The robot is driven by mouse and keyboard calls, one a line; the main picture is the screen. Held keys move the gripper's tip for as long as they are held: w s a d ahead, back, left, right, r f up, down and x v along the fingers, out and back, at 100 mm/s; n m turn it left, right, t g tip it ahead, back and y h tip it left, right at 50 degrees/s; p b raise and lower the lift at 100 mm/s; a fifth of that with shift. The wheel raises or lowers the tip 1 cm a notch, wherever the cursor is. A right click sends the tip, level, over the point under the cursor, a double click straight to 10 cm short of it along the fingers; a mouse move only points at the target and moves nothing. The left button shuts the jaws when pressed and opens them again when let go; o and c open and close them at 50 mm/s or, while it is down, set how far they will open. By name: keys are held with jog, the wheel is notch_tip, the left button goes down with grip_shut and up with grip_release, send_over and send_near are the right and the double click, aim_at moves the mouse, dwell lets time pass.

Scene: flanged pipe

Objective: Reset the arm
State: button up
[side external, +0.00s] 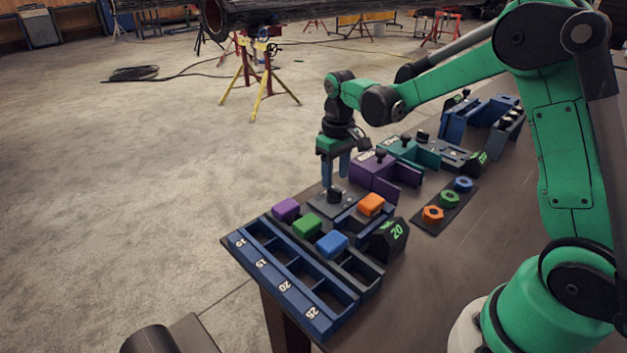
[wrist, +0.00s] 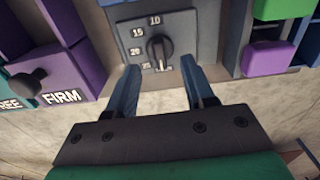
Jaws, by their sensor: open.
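My gripper (side external: 336,180) is green with two blue fingers, pointing down over the table's left part. In the wrist view, my gripper (wrist: 160,72) has its fingers spread apart with nothing between them. A grey dial panel (wrist: 190,20) marked 10, 15, 20 and 25 lies just beyond the fingertips. Its black knob (wrist: 159,48) shows in line with the gap between them. In the side view the knob (side external: 334,194) is right below the fingers. I cannot tell the exact height of the fingertips above it.
A blue slotted tray (side external: 275,282) is at the table's front left edge, beside purple (side external: 286,209), green (side external: 306,225), blue (side external: 331,244) and orange (side external: 371,204) blocks. A black block marked 20 (side external: 388,240) and a purple drawer unit (side external: 372,170) stand close by. Coloured nuts (side external: 449,199) lie on a dark plate.

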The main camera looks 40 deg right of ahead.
jog(key=shift+r, duration=1.35)
jog(key=shift+s+a+r, duration=0.15)
jog(key=shift+a+r, duration=0.05)
jog(key=shift+r, duration=0.1)
jog(key=s+a+r+t, duration=0.4)
jog(key=s+a+t, duration=0.2)
jog(key=s, duration=0.4)
jog(key=shift+s+a+r+t, duration=0.3)
jog(key=shift+s+r+t, duration=0.1)
jog(key=shift+t, duration=0.2)
